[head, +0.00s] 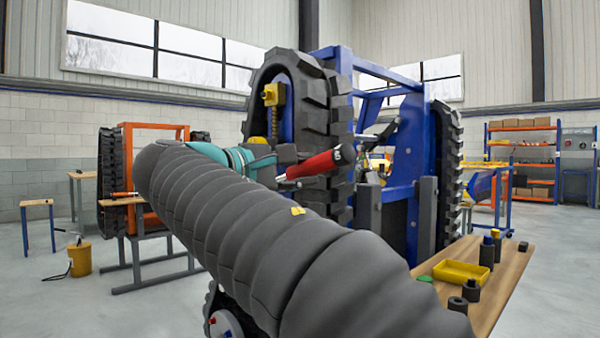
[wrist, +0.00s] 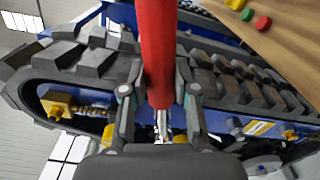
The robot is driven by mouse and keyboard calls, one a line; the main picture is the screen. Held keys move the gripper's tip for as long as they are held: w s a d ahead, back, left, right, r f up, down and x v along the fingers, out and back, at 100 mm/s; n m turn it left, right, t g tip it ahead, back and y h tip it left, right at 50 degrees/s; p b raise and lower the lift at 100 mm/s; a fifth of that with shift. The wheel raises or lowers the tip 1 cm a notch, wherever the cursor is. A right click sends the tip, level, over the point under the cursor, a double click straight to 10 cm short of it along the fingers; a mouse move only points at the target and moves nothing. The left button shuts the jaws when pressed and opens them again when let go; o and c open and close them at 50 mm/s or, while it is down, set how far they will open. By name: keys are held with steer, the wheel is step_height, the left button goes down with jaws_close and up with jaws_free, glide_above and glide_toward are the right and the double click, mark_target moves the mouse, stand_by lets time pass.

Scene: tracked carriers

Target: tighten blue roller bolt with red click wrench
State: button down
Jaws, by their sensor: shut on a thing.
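The red click wrench (head: 320,163) is in my gripper, its red handle tilted up to the right in the head view. In the wrist view the red wrench handle (wrist: 156,45) runs between both fingers of my gripper (wrist: 158,92), with a short bright metal shaft below it. My gripper is shut on the handle, in front of the near track of the blue carrier (head: 402,165). The near black track (head: 336,100) curves behind the wrench. I cannot make out the roller bolt; my arm covers the lower part of that track.
A wooden bench (head: 512,275) at the right carries a yellow tray (head: 461,272) and several dark cylindrical parts.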

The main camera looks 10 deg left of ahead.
steer(key=shift+f, duration=0.1)
stand_by(0.3)
steer(key=shift+s+d+f+m+b, duration=0.15)
steer(key=shift+f+m+b, duration=0.4)
steer(key=shift+b, duration=0.4)
steer(key=shift+f, duration=0.1)
steer(key=shift+f+m+b, duration=0.55)
steer(key=shift+f+b, duration=0.05)
steer(key=shift+b, duration=0.45)
steer(key=shift+r, duration=0.1)
steer(key=shift+f+m+b, duration=0.6)
steer(key=shift+f+b, duration=0.15)
steer(key=shift+b, duration=0.2)
steer(key=shift+f, duration=0.1)
steer(key=shift+f+m+b, duration=0.55)
steer(key=shift+m+b, duration=0.05)
steer(key=shift+b, duration=0.3)
